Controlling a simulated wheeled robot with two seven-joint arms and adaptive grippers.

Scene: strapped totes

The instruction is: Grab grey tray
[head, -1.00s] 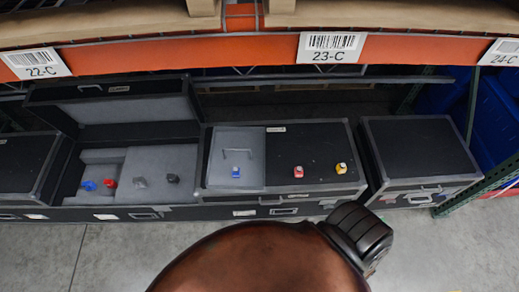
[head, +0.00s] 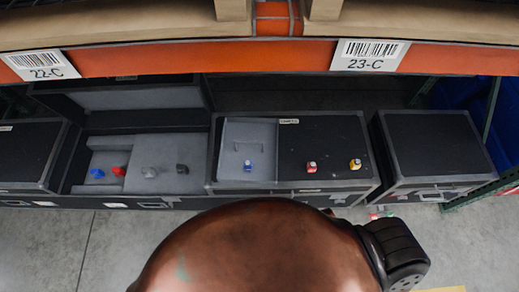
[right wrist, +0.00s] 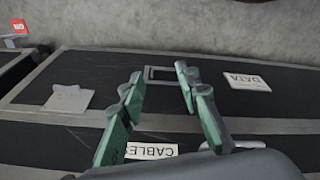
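The grey tray (head: 235,137) is a flat panel with a thin handle, on the left part of a black case's top in the head view. A small blue item (head: 248,165) stands on it near its front edge. My right gripper (right wrist: 159,72) shows in the right wrist view with two green fingers spread apart and nothing between them. The tray is not recognisable in that view. Neither gripper shows in the head view.
A red item (head: 311,167) and a yellow item (head: 355,164) stand right of the tray. An open case (head: 75,172) with a grey insert is at left, a closed case (head: 432,145) at right. An orange shelf beam (head: 200,59) crosses above. Grey floor (head: 50,250) is clear in front.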

